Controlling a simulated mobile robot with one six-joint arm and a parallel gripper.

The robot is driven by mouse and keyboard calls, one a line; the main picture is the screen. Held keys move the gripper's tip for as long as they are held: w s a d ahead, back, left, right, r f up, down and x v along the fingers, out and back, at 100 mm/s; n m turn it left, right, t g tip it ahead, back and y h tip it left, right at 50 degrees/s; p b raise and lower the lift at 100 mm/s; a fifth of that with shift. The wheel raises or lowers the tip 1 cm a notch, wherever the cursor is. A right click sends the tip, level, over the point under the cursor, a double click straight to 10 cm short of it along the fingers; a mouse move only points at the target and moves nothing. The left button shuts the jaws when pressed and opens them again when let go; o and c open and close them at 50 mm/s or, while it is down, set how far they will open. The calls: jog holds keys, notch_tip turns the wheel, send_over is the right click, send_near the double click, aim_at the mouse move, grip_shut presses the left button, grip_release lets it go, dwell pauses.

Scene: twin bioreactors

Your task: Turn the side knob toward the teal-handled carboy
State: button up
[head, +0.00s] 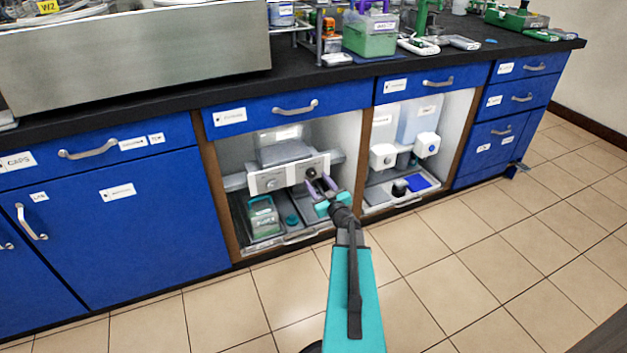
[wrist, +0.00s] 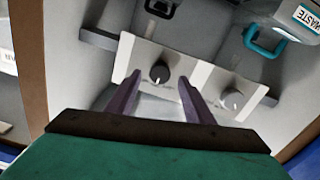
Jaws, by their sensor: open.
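My gripper (head: 320,186) reaches into the open left cabinet bay, in front of a pale control panel (head: 288,175). In the wrist view its two purple fingers (wrist: 157,88) are open and apart. A black knob (wrist: 160,72) on the panel (wrist: 142,54) appears between and just beyond the fingertips. I cannot tell whether they touch it. A pale knob (wrist: 233,99) sits to the right, outside the right finger. The teal handle (wrist: 265,41) of a grey carboy shows at upper right, and a black handle (wrist: 160,8) at top centre. Each knob's exact pointing direction is unclear.
The bay's tray (head: 237,215) holds a green-and-white box (head: 264,217). A wooden post (head: 363,150) separates this bay from the right one, which holds white dispensers (head: 383,157). The black counter overhangs above. The tiled floor (head: 490,235) in front is clear.

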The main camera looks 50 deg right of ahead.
aim_at(313, 175)
jog(key=shift+b+x, duration=0.3)
jog(key=shift+x, duration=1.45)
jog(key=c, duration=1)
jog(key=shift+c, duration=0.2)
jog(key=shift+n, duration=0.4)
jog(key=n+b, duration=0.1)
jog(key=n, duration=0.3)
jog(key=shift+n+b, duration=0.9)
jog(key=shift+n, duration=1.2)
